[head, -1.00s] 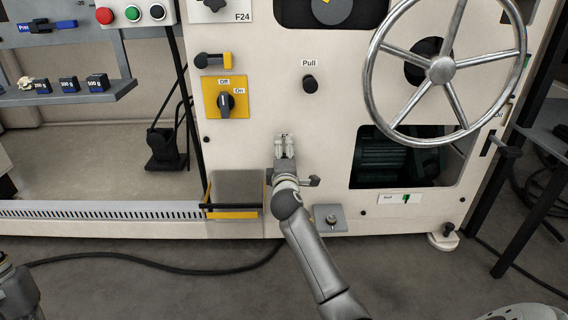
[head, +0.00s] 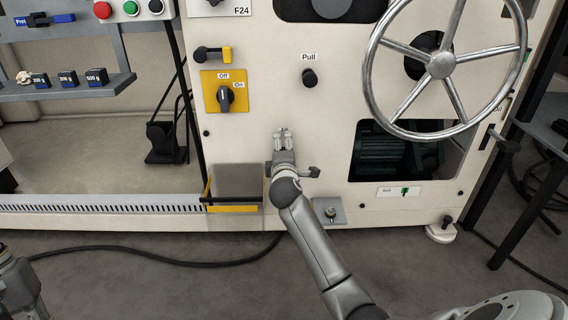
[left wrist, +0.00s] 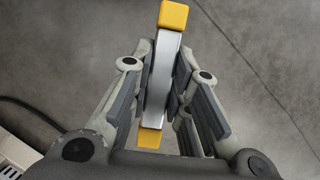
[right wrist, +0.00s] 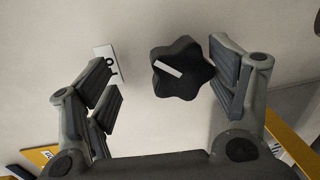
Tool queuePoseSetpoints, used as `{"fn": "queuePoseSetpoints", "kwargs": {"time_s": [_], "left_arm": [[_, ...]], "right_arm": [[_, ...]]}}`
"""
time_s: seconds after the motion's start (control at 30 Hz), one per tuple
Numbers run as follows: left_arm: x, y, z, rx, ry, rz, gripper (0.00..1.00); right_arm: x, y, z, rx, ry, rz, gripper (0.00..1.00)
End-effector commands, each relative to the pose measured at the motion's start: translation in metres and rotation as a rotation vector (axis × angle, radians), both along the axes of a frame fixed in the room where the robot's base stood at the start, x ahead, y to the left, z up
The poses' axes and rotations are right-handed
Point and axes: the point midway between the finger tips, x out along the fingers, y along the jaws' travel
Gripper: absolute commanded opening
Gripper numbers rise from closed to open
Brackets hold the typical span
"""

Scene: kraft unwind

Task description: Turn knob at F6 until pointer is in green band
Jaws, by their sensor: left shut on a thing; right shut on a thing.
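The black star-shaped knob (right wrist: 183,70) with a white line on it shows in the right wrist view, on the cream panel. My right gripper (right wrist: 165,80) has a finger on each side of it. The right pad is against or very near the knob; a gap shows on the left. In the head view this gripper (head: 283,139) is at the panel below the "Pull" knob and hides the star knob. My left gripper (left wrist: 163,80) is shut on a grey bar with yellow ends (left wrist: 172,16). I cannot make out a pointer with a green band.
A large handwheel (head: 441,65) stands out at the right. The "Pull" knob (head: 309,77) and a yellow Off/On switch plate (head: 211,99) are above my right gripper. A white plate with a small green mark (head: 389,192) is lower right. A grey box (head: 237,180) juts out low.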

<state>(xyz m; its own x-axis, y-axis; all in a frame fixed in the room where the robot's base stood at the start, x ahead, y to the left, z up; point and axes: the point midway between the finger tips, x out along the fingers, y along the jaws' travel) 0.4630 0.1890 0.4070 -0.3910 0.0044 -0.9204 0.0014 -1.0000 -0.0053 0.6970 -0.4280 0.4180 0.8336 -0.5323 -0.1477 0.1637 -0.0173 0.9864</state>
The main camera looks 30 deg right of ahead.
Motion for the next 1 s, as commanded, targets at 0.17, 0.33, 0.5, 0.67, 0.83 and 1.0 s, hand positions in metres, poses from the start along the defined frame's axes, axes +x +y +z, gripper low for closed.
{"fn": "queuePoseSetpoints", "kwargs": {"time_s": [0.17,0.33,0.5,0.67,0.83,1.0], "left_arm": [[0.000,0.000,0.013,0.000,-0.001,0.000,0.00],[0.000,0.000,0.020,-0.001,-0.001,0.000,0.00],[0.000,0.000,0.026,0.000,0.000,0.000,0.00],[0.000,0.000,0.031,0.000,0.000,0.000,0.00],[0.001,0.000,0.037,0.000,-0.001,0.000,0.00],[0.001,0.000,0.042,0.000,-0.001,0.000,0.00]], "right_arm": [[-0.010,0.007,0.027,-0.021,-0.041,0.004,0.68],[-0.020,0.014,0.025,-0.018,-0.039,0.004,0.68],[-0.030,0.021,0.020,-0.012,-0.032,0.006,0.68],[-0.040,0.027,0.018,-0.011,-0.030,0.005,0.68],[-0.050,0.034,0.017,-0.009,-0.027,0.005,0.68],[-0.061,0.040,0.016,-0.008,-0.027,0.006,0.68]]}}
